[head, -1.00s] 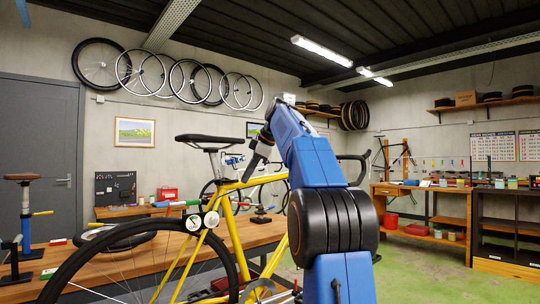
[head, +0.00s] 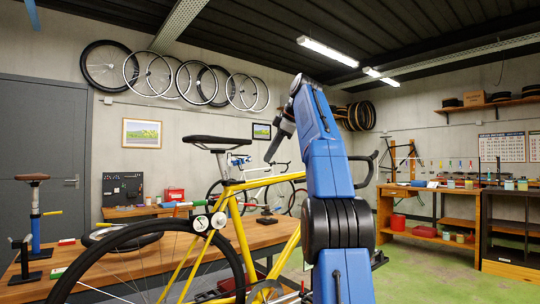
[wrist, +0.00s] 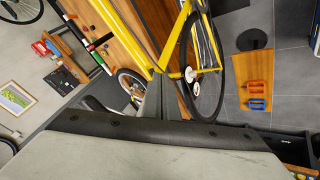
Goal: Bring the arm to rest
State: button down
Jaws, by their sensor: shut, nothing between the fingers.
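My blue arm with its black joint rises at the right of centre in the head view. Its upper part folds over at the top, and my gripper (head: 270,156) hangs down to the left, dark and slim, shut and empty. It appears in front of the back wall, above the yellow bicycle's top tube, and looks clear of the bicycle (head: 240,225). The fingertips are small in the head view.
The yellow bicycle also crosses the top of the wrist view (wrist: 170,55). A wooden workbench (head: 110,258) stands behind it, with a saddle on a post (head: 33,178) at the left. An orange-brown bench (head: 430,212) stands at the right. Green floor between is open.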

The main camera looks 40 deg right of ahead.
dwell(0.6)
jog(key=s+a+f+m+g, duration=0.1)
jog(key=s+a+f+m, duration=0.4)
jog(key=a+f, duration=0.4)
jog(key=s+a+f+m+g, duration=0.1)
jog(key=s+a+f+m, duration=0.1)
jog(key=s+a+f, duration=0.75)
jog(key=s+a+f+m, duration=0.1)
jog(key=s+a+f, duration=0.2)
jog(key=s+f, duration=0.4)
jog(key=s+a+f+m+h, duration=0.1)
jog(key=s+a+f, duration=0.3)
jog(key=s+f, duration=0.4)
jog(key=s+a+f+m, duration=0.2)
jog(key=s+f, duration=0.5)
jog(key=f, duration=1.2)
jog(key=shift+s+a+m+h, duration=0.3)
jog(key=shift+a+m+h, duration=0.1)
jog(key=shift+a, duration=0.35)
